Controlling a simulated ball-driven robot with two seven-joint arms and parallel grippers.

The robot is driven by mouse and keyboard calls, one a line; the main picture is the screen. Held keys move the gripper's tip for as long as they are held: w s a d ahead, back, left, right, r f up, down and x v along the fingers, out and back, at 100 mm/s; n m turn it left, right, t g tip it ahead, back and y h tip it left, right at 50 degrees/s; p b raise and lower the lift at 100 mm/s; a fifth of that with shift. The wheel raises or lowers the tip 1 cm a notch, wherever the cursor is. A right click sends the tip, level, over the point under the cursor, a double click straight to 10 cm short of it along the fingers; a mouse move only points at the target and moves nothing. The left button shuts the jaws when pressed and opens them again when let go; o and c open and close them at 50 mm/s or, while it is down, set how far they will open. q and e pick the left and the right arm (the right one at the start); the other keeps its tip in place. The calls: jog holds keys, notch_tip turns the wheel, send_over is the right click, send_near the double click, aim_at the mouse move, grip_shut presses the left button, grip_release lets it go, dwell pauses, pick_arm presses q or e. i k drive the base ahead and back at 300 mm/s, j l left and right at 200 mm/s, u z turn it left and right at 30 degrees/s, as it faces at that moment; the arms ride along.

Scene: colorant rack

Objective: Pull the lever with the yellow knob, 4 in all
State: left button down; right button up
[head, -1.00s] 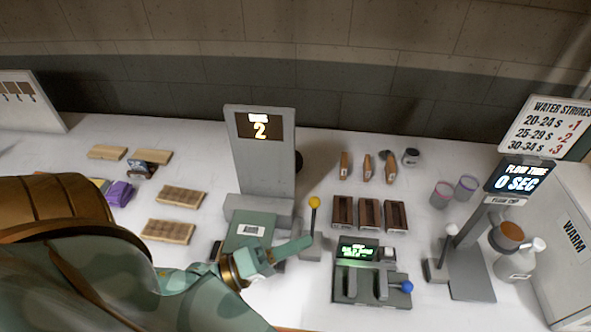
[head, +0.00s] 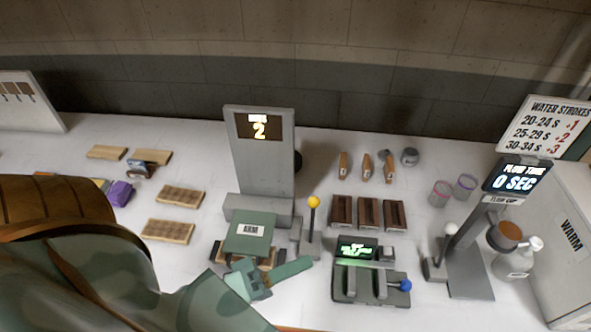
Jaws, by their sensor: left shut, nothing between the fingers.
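The yellow knob (head: 313,202) tops a dark lever that stands about upright from a grey base (head: 310,245), right of the green block. The grey tower (head: 262,165) behind it has a display (head: 259,127) that reads 2. My left gripper (head: 305,266) is shut and empty. It lies in front of the lever base, lower in the picture than the knob, with its fingers pointing right. It is clear of the knob; whether it touches the base I cannot tell. My right gripper is not in view.
A green block labelled ARM (head: 249,233) stands just behind my left gripper. A dark unit with a blue knob (head: 405,286) and lit screen is to the right. A stand with a white-knobbed lever (head: 451,229) is farther right. Wooden trays (head: 168,231) lie left.

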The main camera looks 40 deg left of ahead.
aim_at(313, 202)
jog(key=u, duration=1.55)
